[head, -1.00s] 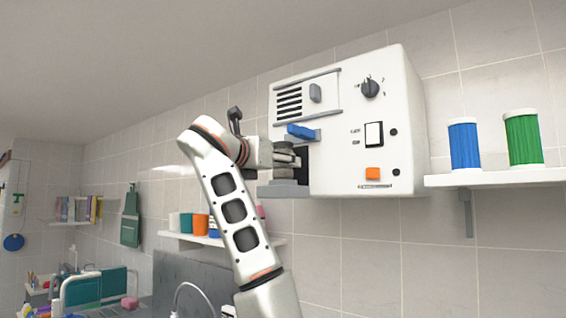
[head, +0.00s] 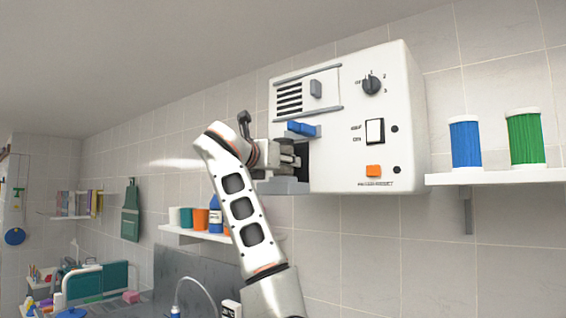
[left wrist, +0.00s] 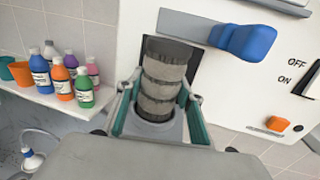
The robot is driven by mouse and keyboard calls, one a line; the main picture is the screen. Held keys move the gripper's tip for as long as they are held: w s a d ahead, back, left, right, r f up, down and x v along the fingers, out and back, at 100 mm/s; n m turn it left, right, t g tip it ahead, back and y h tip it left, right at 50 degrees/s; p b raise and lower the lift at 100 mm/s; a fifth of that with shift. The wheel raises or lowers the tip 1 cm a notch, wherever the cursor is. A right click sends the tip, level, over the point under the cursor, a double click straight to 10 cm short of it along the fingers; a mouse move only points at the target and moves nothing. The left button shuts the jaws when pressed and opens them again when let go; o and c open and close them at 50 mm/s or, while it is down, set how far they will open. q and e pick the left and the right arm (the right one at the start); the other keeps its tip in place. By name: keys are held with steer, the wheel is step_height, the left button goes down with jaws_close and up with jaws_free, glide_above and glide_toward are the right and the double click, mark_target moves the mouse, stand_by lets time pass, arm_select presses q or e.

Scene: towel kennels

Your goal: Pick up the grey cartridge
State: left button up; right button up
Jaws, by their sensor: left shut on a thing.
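The grey cartridge (left wrist: 165,78), a banded grey cylinder with a darker top, stands at the dark opening of the white wall unit (head: 350,120). In the left wrist view its lower end meets a round grey seat (left wrist: 150,128); I cannot tell whether it is clear of it. My left gripper (head: 286,158) is shut on the cartridge, with its teal-edged fingers on either side. In the head view the gripper hides most of the cartridge, above a grey ledge (head: 285,187). My right gripper is not in view.
A blue lever (head: 302,129) juts out just above the opening, close to my gripper. The unit carries a dial (head: 371,84), a switch and an orange button (head: 373,170). Blue and green canisters stand on the right shelf (head: 500,176). Bottles line a lower shelf (left wrist: 60,100).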

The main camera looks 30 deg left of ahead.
mark_target(282, 148)
arm_select(q)
steer(key=shift+r, duration=0.1)
steer(key=shift+r, duration=0.85)
step_height(282, 148, up, 2)
steer(key=shift+s, duration=0.1)
steer(key=s+d+b, duration=0.2)
steer(key=s+b, duration=0.2)
steer(key=s, duration=1.3)
steer(key=shift+s+f, duration=0.15)
steer(key=shift+s, duration=0.2)
